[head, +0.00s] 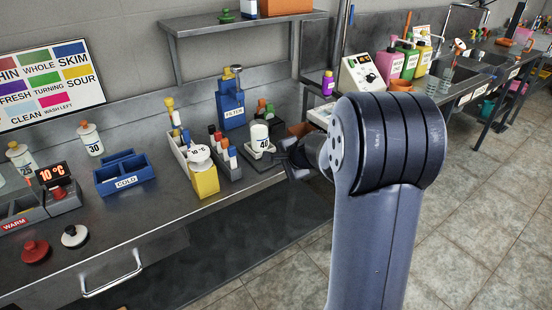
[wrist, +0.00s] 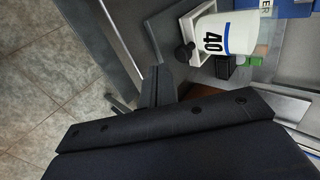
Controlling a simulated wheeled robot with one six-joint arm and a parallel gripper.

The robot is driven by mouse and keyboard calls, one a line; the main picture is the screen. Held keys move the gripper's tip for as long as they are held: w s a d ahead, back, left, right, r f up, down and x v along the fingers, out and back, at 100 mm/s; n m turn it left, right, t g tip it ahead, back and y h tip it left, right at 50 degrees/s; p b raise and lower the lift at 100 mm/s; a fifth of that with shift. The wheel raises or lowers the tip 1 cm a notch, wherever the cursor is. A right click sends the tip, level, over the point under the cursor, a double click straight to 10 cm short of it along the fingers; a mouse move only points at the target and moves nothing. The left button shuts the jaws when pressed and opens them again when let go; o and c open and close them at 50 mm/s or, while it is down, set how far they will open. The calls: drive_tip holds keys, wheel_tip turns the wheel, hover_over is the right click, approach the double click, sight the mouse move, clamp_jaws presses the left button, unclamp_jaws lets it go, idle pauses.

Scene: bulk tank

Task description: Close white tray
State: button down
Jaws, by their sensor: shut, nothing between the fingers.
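A narrow white rack (head: 178,145) with bottles stands further left. I cannot tell which of these is the task's white tray. My gripper (head: 287,162) is shut and empty at the counter edge, just in front of the small tray; its fingers (wrist: 155,86) show apart from the bottle. My arm hides the counter behind it.
A yellow box (head: 204,181) with a round 10 °C gauge and a blue FILTER holder (head: 231,108) stand close by. A blue COLD tray (head: 124,178) is further left. A metal handle (head: 112,280) shows on the counter front. Tiled floor is free at right.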

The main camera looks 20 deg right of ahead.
drive_tip(key=shift+w+a+p, duration=0.2)
drive_tip(key=shift+w, duration=0.5)
drive_tip(key=shift+w+a+p, duration=0.15)
drive_tip(key=shift+w, duration=0.5)
